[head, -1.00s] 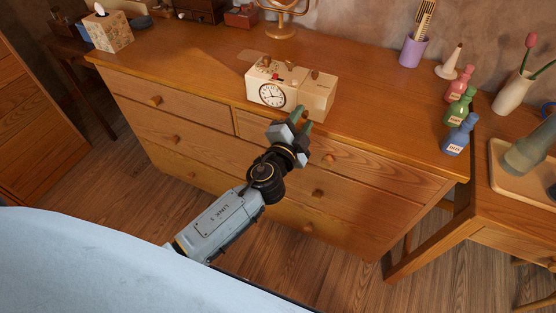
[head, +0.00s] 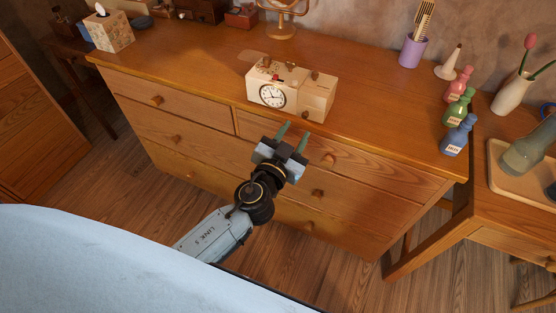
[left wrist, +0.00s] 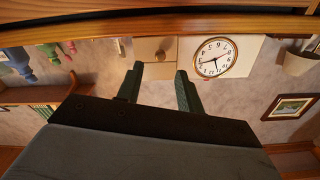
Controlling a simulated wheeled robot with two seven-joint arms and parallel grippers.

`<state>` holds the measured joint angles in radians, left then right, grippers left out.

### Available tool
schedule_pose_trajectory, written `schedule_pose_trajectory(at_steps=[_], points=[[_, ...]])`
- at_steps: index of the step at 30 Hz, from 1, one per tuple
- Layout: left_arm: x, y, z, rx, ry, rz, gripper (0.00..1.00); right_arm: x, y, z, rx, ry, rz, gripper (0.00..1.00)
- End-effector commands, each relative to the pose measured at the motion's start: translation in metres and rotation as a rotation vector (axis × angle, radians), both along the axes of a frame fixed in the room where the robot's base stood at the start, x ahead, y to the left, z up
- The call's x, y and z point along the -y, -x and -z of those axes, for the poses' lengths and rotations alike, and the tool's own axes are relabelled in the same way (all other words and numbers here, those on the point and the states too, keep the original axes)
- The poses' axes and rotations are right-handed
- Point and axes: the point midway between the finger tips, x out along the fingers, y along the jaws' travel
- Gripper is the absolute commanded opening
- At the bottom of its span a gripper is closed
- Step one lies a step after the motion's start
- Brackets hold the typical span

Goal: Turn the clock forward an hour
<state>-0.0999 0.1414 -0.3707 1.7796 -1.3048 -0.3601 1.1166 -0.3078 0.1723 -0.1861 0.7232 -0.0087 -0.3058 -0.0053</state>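The clock (head: 272,95) is a cream box with a round white dial, standing on the wooden dresser near its front edge. Its front has a small round brown knob (head: 305,115) right of the dial, and more small brown parts sit on top. My left gripper (head: 293,134) is in front of and below the clock, its two green fingers apart and empty. In the left wrist view the dial (left wrist: 215,58) shows upside down, and the knob (left wrist: 160,56) appears between the open fingers (left wrist: 160,86), beyond them. My right gripper is not in view.
The dresser top (head: 200,62) is clear left of the clock. Pink, green and blue bottles (head: 459,134) stand at its right end, with a purple cup (head: 413,52) behind. A mirror stand (head: 283,30) is at the back. A tissue box (head: 109,31) stands left.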

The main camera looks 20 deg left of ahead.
Motion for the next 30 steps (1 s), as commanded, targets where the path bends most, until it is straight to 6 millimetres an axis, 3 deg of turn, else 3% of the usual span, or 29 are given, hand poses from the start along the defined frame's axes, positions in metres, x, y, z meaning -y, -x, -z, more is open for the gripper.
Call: schedule_pose_trajectory(at_steps=[6, 12, 18, 30], points=[[-0.002, 0.044, 0.003, -0.002, 0.0, -0.002, 0.37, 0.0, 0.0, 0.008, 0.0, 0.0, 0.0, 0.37], [-0.003, 0.072, 0.002, -0.002, -0.002, -0.001, 0.37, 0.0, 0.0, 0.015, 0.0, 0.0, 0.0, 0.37], [-0.003, 0.083, 0.0, 0.001, -0.003, -0.001, 0.37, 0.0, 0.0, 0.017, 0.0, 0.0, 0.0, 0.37], [-0.003, 0.084, 0.0, 0.0, -0.003, -0.001, 0.37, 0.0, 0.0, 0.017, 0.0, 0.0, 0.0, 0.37]])
